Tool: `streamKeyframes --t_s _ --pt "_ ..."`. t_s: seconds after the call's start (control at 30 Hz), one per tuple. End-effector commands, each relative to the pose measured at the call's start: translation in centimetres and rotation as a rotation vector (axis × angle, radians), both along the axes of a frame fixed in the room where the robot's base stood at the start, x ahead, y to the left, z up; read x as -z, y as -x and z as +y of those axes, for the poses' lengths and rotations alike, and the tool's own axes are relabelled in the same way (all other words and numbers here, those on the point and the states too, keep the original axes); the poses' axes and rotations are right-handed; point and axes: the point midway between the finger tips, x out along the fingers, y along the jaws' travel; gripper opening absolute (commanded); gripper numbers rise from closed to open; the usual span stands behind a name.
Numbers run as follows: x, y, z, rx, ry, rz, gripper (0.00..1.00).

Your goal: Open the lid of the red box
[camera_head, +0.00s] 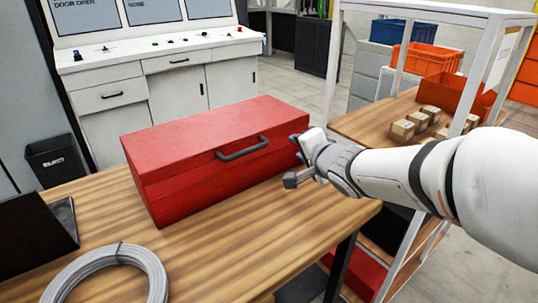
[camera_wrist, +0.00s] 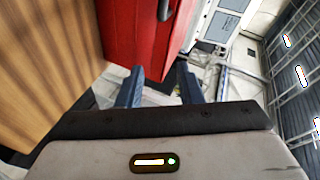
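A red box (camera_head: 190,190) with a closed lid (camera_head: 200,130) stands on the wooden table. A dark grey handle (camera_head: 243,149) is on the upper part of its front side. My gripper (camera_head: 293,160) is at the right end of the box, to the right of the handle and apart from it. In the wrist view, my gripper (camera_wrist: 160,88) shows two blue fingers spread apart with nothing between them. The red box (camera_wrist: 140,35) is just ahead of the left finger there, and part of the handle (camera_wrist: 165,8) shows at the top. I cannot tell whether a finger touches the box.
The wooden table (camera_head: 215,250) holds a coil of grey cable (camera_head: 105,272) at the front left and a dark open case (camera_head: 35,235) at the left edge. A shelf (camera_head: 365,128) with small cartons and an orange bin (camera_head: 455,95) stands at the right.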

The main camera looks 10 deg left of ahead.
Motion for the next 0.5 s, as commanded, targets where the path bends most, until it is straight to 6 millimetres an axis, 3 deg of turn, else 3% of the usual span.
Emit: streamKeyframes --t_s 0.03,0.2,0.33,0.5 --pt "2.1 -0.1 2.2 -0.045 -0.076 0.018 0.33" --pt "3.6 0.5 7.0 -0.162 -0.273 0.093 0.33" --pt "4.0 0.7 8.6 -0.200 -0.328 0.125 0.33" --pt "4.4 -0.5 10.3 -0.207 -0.336 0.130 0.33"
